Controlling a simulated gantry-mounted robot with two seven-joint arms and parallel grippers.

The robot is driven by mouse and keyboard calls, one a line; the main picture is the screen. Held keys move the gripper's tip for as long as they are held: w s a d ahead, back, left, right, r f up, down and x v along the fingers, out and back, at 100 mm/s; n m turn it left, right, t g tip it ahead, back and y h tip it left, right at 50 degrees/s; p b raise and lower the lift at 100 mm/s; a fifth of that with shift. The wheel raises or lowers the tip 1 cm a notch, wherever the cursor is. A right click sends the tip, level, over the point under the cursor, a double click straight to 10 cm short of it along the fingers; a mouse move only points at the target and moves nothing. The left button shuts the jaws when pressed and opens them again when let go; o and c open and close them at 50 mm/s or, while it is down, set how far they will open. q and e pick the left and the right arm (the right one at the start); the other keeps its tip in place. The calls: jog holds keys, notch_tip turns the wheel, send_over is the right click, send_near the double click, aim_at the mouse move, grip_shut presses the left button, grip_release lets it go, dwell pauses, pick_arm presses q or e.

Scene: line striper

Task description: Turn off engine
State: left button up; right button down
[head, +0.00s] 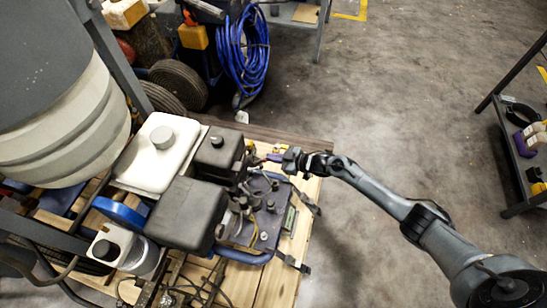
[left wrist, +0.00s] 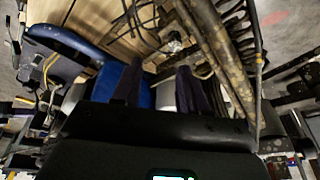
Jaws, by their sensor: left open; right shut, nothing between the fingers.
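The engine (head: 187,215) sits on a wooden pallet (head: 300,235) in the head view. It has a white tank (head: 160,152) with a grey cap, black covers and a blue frame. My right gripper (head: 270,157) is shut and empty at the engine's upper right side, close to small parts beside the black box (head: 218,150). I cannot tell whether it touches them. A switch cannot be made out. My left gripper (left wrist: 158,76) shows in the left wrist view, open, with its two dark fingers apart over pipes and wooden slats. I cannot pick it out in the head view.
A large grey and white drum (head: 60,130) stands at the left. A coiled blue hose (head: 243,52) and wheels (head: 180,84) are behind the pallet. A shelf (head: 515,140) with small items stands at the right. The concrete floor (head: 400,110) between is clear.

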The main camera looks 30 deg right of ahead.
jog(key=p+v, duration=0.8)
jog(key=v, duration=0.5)
jog(key=shift+s, duration=0.2)
jog(key=shift+a, duration=0.1)
